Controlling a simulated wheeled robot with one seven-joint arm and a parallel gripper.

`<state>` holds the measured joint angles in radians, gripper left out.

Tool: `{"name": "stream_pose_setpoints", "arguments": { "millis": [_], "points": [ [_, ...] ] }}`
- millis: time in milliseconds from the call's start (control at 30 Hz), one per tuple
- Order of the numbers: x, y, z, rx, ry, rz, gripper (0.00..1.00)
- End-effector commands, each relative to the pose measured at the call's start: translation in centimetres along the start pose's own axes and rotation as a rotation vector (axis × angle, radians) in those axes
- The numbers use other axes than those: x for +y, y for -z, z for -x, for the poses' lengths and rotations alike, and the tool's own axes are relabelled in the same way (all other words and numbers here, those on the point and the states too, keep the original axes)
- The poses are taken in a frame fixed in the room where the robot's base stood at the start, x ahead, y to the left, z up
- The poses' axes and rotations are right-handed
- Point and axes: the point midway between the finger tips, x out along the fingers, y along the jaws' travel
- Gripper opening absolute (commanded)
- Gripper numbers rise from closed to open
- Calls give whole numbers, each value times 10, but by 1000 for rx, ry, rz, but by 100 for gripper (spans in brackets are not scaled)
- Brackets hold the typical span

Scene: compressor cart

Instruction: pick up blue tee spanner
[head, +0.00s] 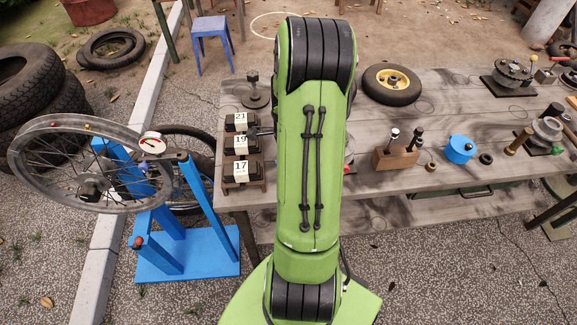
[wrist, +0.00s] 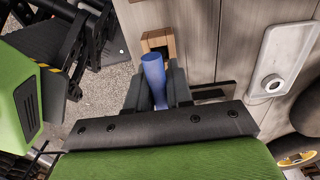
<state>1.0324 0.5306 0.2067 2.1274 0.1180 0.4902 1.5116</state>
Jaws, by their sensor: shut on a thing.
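The blue tee spanner (wrist: 153,72) shows in the wrist view as a smooth blue shaft between the fingers of my gripper (wrist: 158,88). My gripper is shut on it. Only part of the spanner shows; the rest is hidden by the fingers and the dark gripper body. A small wooden block (wrist: 158,40) lies just beyond the spanner's end; I cannot tell whether they touch. In the head view my green arm covers the middle of the table and hides the gripper and the spanner.
The wooden table (head: 420,185) carries numbered black holders (head: 240,145), a small wheel (head: 391,84), a wooden block with tools (head: 397,155) and a blue round part (head: 459,149). A blue wheel stand (head: 190,255) stands left of it. A white tray (wrist: 285,60) shows in the wrist view.

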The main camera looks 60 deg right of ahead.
Motion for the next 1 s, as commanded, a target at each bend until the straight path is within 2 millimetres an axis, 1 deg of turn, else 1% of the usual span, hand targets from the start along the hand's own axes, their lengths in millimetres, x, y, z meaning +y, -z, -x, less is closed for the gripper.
{"name": "stream_pose_setpoints", "arguments": {
  "millis": [267,367,467,600,700,833,1000],
  "points": [
    [0,0,0,0,1,0,0],
    [-1,0,5,1,3,0,0],
    [-1,0,25,1,6,0,0],
    [-1,0,63,1,7,0,0],
    [-1,0,85,1,6,0,0],
    [0,0,100,0,2,1,0],
    [0,0,101,0,1,0,0]
  ]
}}
